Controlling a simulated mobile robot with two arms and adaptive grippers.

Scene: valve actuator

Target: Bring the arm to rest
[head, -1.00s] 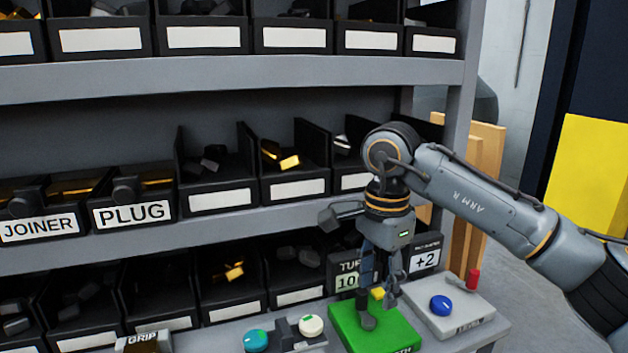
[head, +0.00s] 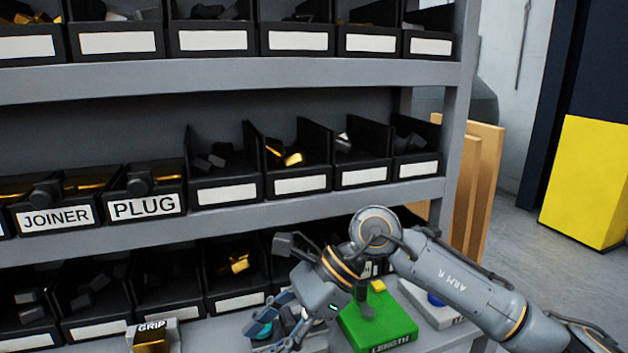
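My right arm (head: 455,285), marked ARM R, comes in from the right at the lower part of the head view. Its gripper (head: 270,325) hangs low and points down to the left, over the control units at the front of the bench. The fingers look spread apart, with no held object visible between them. The gripper partly covers a teal knob (head: 262,331) and the unit around it. My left gripper is not in the view.
A green LENGTH block (head: 385,325) and a grey unit with a blue knob (head: 436,299) sit beside the arm. A GRIP block (head: 150,338) stands to the left. Shelves of black bins (head: 228,190) rise behind. Wooden boards (head: 482,185) lean at the right.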

